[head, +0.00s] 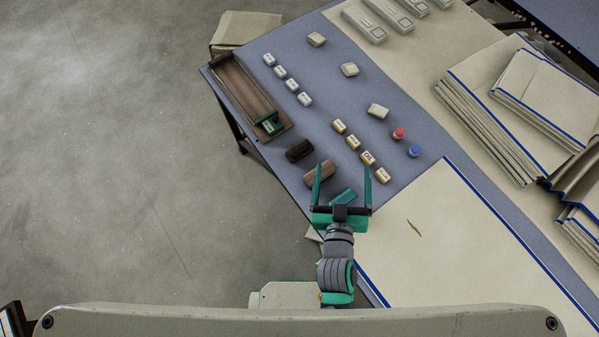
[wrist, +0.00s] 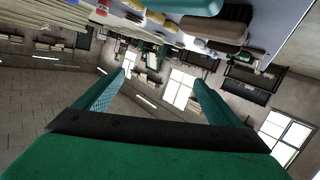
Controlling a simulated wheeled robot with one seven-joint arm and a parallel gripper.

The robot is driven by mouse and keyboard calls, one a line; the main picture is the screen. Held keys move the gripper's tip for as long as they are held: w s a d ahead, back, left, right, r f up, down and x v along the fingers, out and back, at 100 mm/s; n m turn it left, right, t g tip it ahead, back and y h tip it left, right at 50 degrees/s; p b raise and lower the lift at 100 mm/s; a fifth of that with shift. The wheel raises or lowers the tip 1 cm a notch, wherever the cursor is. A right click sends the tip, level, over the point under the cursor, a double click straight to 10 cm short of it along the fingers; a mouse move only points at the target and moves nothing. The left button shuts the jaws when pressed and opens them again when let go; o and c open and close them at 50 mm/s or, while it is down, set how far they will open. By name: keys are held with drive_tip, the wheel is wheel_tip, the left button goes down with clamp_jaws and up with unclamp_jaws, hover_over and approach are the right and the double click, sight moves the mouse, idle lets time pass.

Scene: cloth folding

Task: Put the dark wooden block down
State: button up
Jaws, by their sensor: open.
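The dark wooden block (head: 300,150) lies on the blue-grey table near its left edge, just beyond a lighter brown wooden block (head: 320,174). My gripper (head: 343,170) is open, its two green fingers wide apart, nearer my body than the dark block and to its right. Nothing is held between the fingers, and the dark block is apart from them. The brown block is close beside the left finger in the head view. In the wrist view my open fingers (wrist: 160,77) point toward the room, with the brown block (wrist: 213,27) above them.
A green piece (head: 343,196) shows between the fingers, apparently on the table. A long wooden tray (head: 245,90) lies at the left edge. Labelled small blocks, a red-capped item (head: 398,134) and a blue one (head: 414,151) stand mid-table. Folded cloths (head: 485,115) lie right.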

drive_tip(key=s+a+y, duration=0.1)
drive_tip(key=s+a, duration=0.4)
drive_tip(key=s, duration=0.3)
drive_tip(key=s+a+r+y, duration=0.1)
drive_tip(key=s+a, duration=0.5)
drive_tip(key=s, duration=0.3)
drive_tip(key=shift+m, duration=0.3)
